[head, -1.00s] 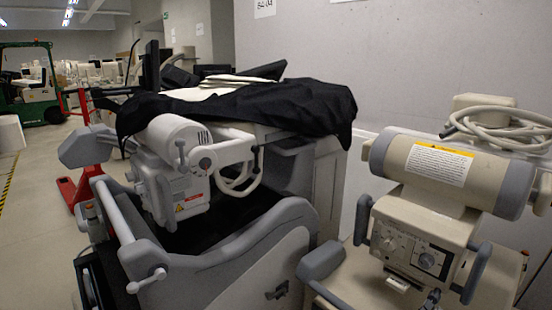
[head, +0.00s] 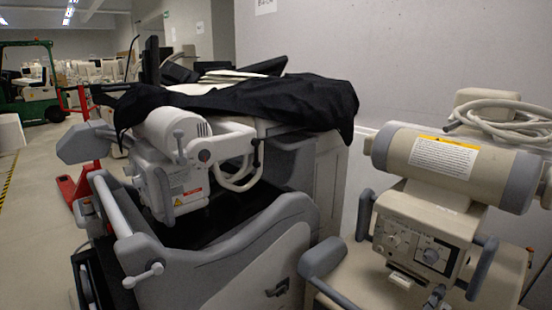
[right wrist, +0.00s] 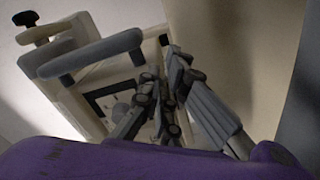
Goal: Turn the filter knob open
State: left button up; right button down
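A beige machine at the right of the head view carries a control box (head: 412,233). Its front has a light round knob (head: 394,240) on the left and a dark-framed panel with a round dial (head: 431,256) on the right. I cannot tell which is the filter knob. My right gripper (right wrist: 162,88) is in front of this box in the right wrist view, its fingers overlapping the dark-framed panel (right wrist: 108,97). The fingers look close together; their gap is unclear. In the head view a small grey part, possibly this gripper, shows low below the panel. My left gripper is not in view.
Grey handles (head: 364,214) and (head: 481,268) flank the control box. A cylinder (head: 452,168) with a yellow-edged label lies above it, with a coiled hose (head: 500,118) behind. Another cart (head: 215,255), partly under a black cover (head: 250,104), stands to the left. Floor is free at far left.

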jog(key=shift+w+d+r, duration=0.15)
jog(key=shift+d+r, duration=0.05)
jog(key=shift+r, duration=0.3)
jog(key=shift+w+d+r, duration=0.1)
jog(key=shift+d+r, duration=0.05)
jog(key=shift+r, duration=0.3)
jog(key=s+a+f+b, duration=0.1)
jog(key=s+a, duration=0.3)
jog(key=shift+s+a+f, duration=0.2)
jog(key=shift+f, duration=0.15)
